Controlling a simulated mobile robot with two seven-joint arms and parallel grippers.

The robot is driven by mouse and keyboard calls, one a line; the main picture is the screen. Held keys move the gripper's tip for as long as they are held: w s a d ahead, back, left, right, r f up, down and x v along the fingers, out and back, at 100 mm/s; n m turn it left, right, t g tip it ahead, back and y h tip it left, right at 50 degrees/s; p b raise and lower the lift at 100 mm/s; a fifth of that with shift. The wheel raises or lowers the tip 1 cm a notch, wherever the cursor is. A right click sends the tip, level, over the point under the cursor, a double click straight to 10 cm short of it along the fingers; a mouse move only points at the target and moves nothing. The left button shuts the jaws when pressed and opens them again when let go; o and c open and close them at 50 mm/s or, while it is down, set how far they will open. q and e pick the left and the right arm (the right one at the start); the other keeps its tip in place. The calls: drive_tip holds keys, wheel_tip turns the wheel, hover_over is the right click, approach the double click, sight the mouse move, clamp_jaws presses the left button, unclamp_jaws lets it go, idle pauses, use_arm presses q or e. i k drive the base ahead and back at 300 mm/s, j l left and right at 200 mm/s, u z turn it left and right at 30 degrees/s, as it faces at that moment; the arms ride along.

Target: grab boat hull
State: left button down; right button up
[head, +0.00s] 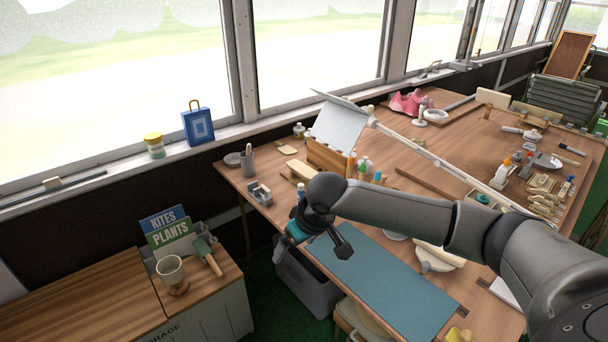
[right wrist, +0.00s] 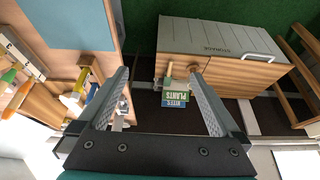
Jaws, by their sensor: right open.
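A cream, rounded, hull-like piece (head: 438,258) lies on the workbench (head: 405,185) at the right edge of the blue-grey mat; I cannot tell for sure that it is the boat hull. My right arm passes above it in the picture. My right gripper (head: 316,240) is open and empty, in the air around the mat's left end, left of that piece. In the right wrist view, the open jaws (right wrist: 160,76) have nothing between them that they touch. My left gripper is not in view.
The blue-grey mat (head: 385,285) is bare. A sloped board (head: 338,124), bottles and a long pale rod (head: 430,155) crowd the bench behind my arm. A grey bin (head: 305,285) stands below the bench's front edge. A wooden-topped storage cabinet (right wrist: 225,75) stands apart from the bench.

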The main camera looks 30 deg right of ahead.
sight(305, 172)
drive_tip(key=i+l, duration=1.2)
drive_tip(key=l, duration=0.2)
